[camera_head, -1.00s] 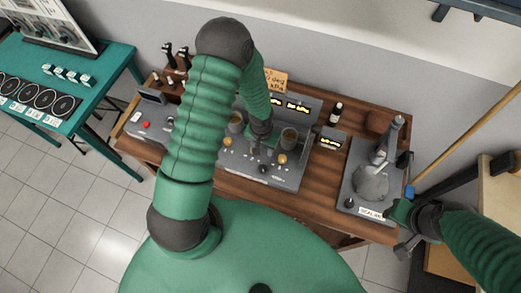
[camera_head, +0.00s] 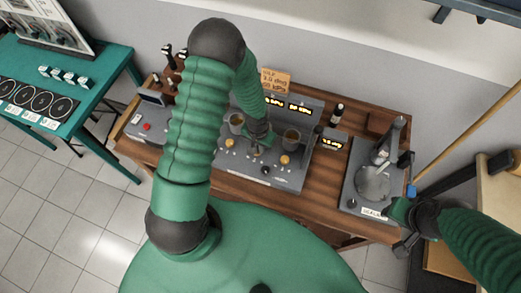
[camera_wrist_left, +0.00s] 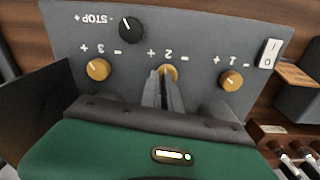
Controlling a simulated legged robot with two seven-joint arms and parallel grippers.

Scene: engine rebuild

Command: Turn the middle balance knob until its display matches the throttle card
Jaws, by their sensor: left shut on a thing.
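My left gripper (camera_head: 256,151) reaches down over the grey balance console (camera_head: 285,181). In the left wrist view its fingers (camera_wrist_left: 164,88) are shut on the brass middle knob (camera_wrist_left: 171,71), marked 2. The knob's white pointer line shows just past the fingertips. Yellow-lit displays (camera_head: 299,107) stand at the console's back; my left arm hides part of that row, and their digits are too small to read. The tan throttle card (camera_head: 275,81) stands behind them, its writing only partly legible. My right gripper (camera_head: 403,240) is at the bench's right front corner, its fingers unclear.
Brass knobs 3 (camera_wrist_left: 98,69) and 1 (camera_wrist_left: 231,81) flank the middle one. A black stop knob (camera_wrist_left: 131,28) and white rocker switch (camera_wrist_left: 270,53) are close by. Metal cups (camera_head: 291,138) stand on the console. A grey stand (camera_head: 373,184) is at right.

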